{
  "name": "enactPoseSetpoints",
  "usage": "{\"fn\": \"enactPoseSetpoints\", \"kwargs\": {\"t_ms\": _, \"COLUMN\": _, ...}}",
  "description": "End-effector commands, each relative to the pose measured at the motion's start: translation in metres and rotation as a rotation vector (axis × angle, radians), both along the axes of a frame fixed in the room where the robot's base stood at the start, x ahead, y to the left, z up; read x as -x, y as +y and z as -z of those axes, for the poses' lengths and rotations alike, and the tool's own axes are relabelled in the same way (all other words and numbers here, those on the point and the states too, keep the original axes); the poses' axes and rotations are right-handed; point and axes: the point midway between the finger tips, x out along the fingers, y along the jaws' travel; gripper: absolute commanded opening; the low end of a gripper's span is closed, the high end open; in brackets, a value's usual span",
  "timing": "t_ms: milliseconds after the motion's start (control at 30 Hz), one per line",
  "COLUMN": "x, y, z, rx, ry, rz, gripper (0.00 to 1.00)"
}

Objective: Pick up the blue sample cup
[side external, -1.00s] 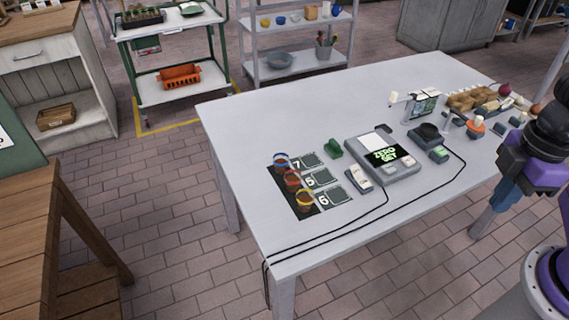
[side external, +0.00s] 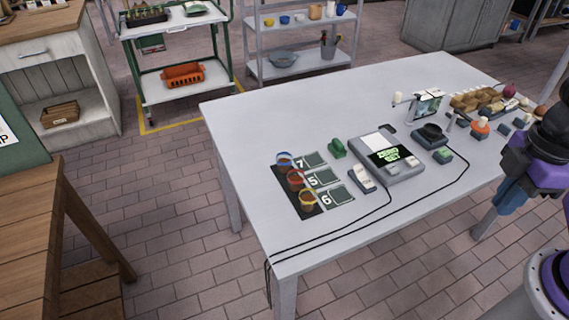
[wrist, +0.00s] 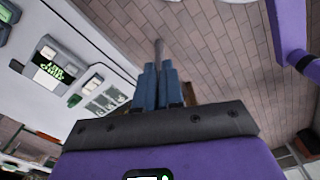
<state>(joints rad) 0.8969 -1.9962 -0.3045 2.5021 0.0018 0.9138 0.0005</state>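The blue sample cup (side external: 284,159), with a blue rim and a brownish body, stands upright on a dark mat (side external: 283,189) beside a card marked 7, at the table's left part. A red-rimmed cup (side external: 296,179) and a yellow-rimmed cup (side external: 307,200) stand in line with it towards the front. My gripper (side external: 504,207) is at the table's right front edge, far right of the cups. In the wrist view its two blue fingers (wrist: 158,76) are together with nothing visible between them. The cups cannot be made out in the wrist view.
A grey scale (side external: 386,158) reading ZERO SET stands mid-table, with a green block (side external: 338,148) to its left. Black cables (side external: 390,203) cross the front of the table (side external: 245,125). Small items and a tray crowd the right end. The back left surface is clear.

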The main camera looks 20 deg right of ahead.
Motion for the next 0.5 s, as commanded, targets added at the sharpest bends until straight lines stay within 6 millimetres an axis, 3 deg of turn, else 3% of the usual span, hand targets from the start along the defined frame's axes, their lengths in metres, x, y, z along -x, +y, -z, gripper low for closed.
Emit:
{"fn": "enactPoseSetpoints", "kwargs": {"t_ms": 33, "x": 0.0, "y": 0.0, "z": 0.0, "rx": 0.0, "ry": 0.0, "rz": 0.0, "gripper": 0.26}}
{"fn": "enactPoseSetpoints", "kwargs": {"t_ms": 200, "x": 0.0, "y": 0.0, "z": 0.0, "rx": 0.0, "ry": 0.0, "rz": 0.0, "gripper": 0.77}}
{"fn": "enactPoseSetpoints", "kwargs": {"t_ms": 500, "x": -0.0014, "y": 0.0013, "z": -0.0002, "rx": -0.001, "ry": 0.0, "rz": 0.002, "gripper": 0.77}}
